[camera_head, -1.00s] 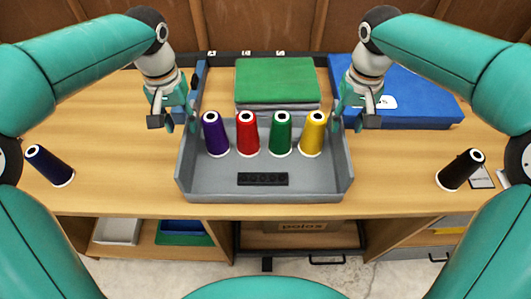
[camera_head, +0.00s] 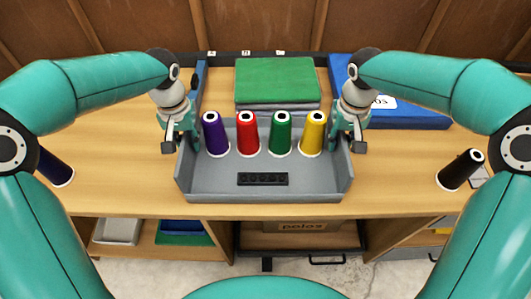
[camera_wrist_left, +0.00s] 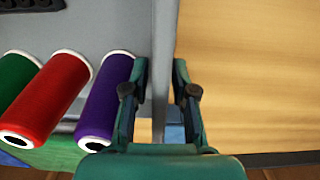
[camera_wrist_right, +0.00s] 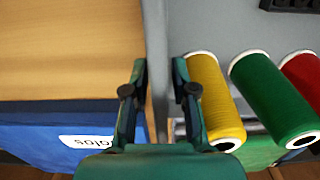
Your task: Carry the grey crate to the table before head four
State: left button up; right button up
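The grey crate (camera_head: 215,186) stands on a wooden table (camera_head: 110,190). It holds a purple cone (camera_head: 212,134), a red cone (camera_head: 247,135), a green cone (camera_head: 281,135) and a yellow cone (camera_head: 313,134), upright in a row. A dark slotted block (camera_head: 262,179) is at its front. My left gripper (camera_head: 182,145) is at the crate's left side wall. In the left wrist view its open fingers (camera_wrist_left: 160,75) straddle that wall (camera_wrist_left: 164,40). My right gripper (camera_head: 347,145) is at the right side wall, its open fingers (camera_wrist_right: 157,75) astride it in the right wrist view. Finger contact is unclear.
A green folded stack (camera_head: 275,80) lies behind the crate. A blue labelled pack (camera_head: 420,113) lies at the back right. A dark cone (camera_head: 461,168) stands at the right; another (camera_head: 56,167) is partly hidden at the left by my arm. Shelves with trays are below.

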aim_at(185, 133)
pick_arm(q)
grip_shut()
pick_arm(e)
grip_shut()
pick_arm(q)
jog(key=shift+r, duration=0.1)
pick_arm(e)
jog(key=shift+r, duration=0.1)
